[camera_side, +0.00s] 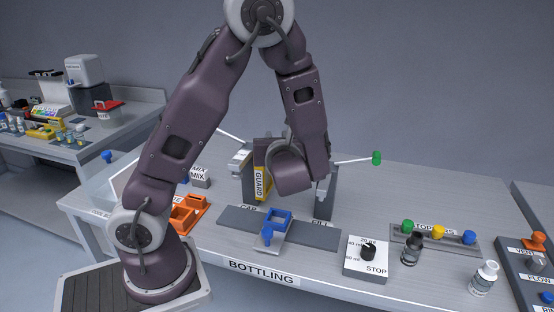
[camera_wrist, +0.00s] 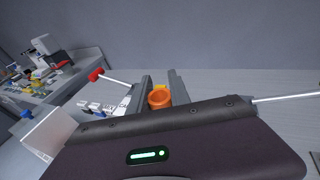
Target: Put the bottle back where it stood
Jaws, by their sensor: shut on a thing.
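My gripper (camera_wrist: 161,82) shows in the wrist view as two dark grey fingers beyond a purple housing with a green light. Between the fingers is a round orange top (camera_wrist: 160,99), seemingly of the held bottle; its body is hidden behind the housing. In the side view my wrist hangs in front of the bottling frame and hides the fingers and what they hold. A bottle with a dark top (camera_side: 411,250) stands in front of the stopper rack. A pale, white-topped bottle (camera_side: 483,279) stands at the front right.
The frame's right post (camera_side: 325,205) stands beside my wrist, and a green-knobbed lever (camera_side: 376,158) sticks out right. A blue carriage (camera_side: 272,230) sits on the grey rail (camera_side: 312,237). The dial box (camera_side: 366,258), stopper rack (camera_side: 454,247) and orange tray (camera_side: 188,214) stand nearby.

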